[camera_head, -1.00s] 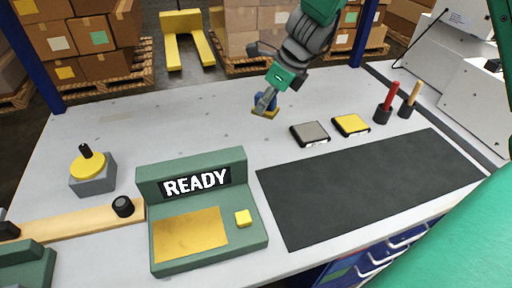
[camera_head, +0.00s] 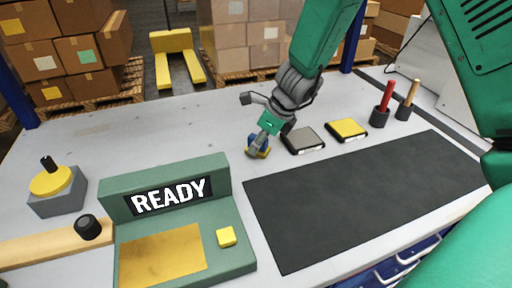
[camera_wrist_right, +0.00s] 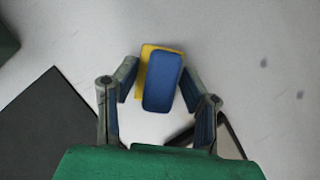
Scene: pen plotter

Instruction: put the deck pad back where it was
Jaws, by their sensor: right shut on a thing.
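The deck pad appears to be the blue block with a yellow underside (camera_head: 263,151). It is in my right gripper (camera_head: 258,146), just left of the grey pad (camera_head: 304,138) on the table. In the right wrist view the blue top of the deck pad (camera_wrist_right: 163,82) sits between the two fingers of my right gripper (camera_wrist_right: 160,90), with a yellow edge showing at its upper left. The right gripper is shut on it. I cannot tell whether its underside touches the table. My left gripper is not in view.
A yellow pad (camera_head: 346,129) and holders with a red marker (camera_head: 384,96) and a tan stick (camera_head: 408,94) stand to the right. A dark mat (camera_head: 360,200) lies nearer. The green READY console (camera_head: 190,230) is at front left.

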